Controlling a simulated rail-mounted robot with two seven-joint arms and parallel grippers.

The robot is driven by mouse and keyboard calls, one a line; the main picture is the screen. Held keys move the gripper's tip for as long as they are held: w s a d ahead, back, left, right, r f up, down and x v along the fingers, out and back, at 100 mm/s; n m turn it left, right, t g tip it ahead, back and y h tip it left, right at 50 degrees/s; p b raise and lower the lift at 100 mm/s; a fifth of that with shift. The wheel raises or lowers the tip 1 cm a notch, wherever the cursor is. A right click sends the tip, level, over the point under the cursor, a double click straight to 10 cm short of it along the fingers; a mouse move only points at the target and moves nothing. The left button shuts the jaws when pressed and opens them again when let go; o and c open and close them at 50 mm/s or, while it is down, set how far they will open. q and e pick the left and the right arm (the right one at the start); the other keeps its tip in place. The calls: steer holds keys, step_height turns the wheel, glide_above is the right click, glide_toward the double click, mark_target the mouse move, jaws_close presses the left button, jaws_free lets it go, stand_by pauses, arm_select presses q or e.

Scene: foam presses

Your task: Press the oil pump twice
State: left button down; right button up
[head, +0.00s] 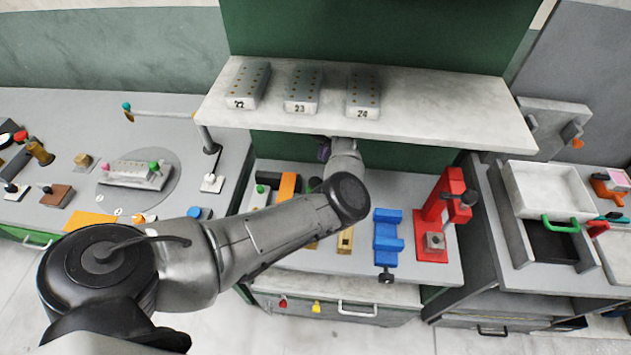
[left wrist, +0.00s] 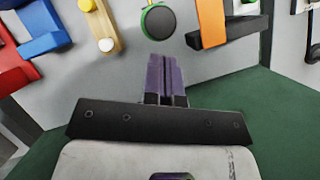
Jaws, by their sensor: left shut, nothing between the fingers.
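The likeliest oil pump is a round black-topped part with a green rim (left wrist: 158,22), at the top of the left wrist view; I cannot tell for sure that it is the pump. In the head view it is mostly hidden behind my left arm. My left gripper (left wrist: 167,75) has purple fingers, shut and empty, just short of the round part in the left wrist view. In the head view the left gripper (head: 325,149) is partly hidden under the front of the shelf. I cannot tell whether it touches anything. My right gripper is not in view.
A white shelf (head: 420,108) with numbered grey blocks overhangs the bench. A blue vise (head: 388,238) and a red press (head: 432,222) stand to the right. An orange-and-black part (left wrist: 212,22) and a yellow piece with a white knob (left wrist: 100,22) flank the round part.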

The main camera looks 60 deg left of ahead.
mark_target(316, 181)
arm_select(q)
steer(key=b+x, duration=0.3)
steer(key=x, duration=0.2)
steer(key=shift+b, duration=0.4)
steer(key=shift+b+x, duration=0.85)
steer(key=shift+x, duration=0.15)
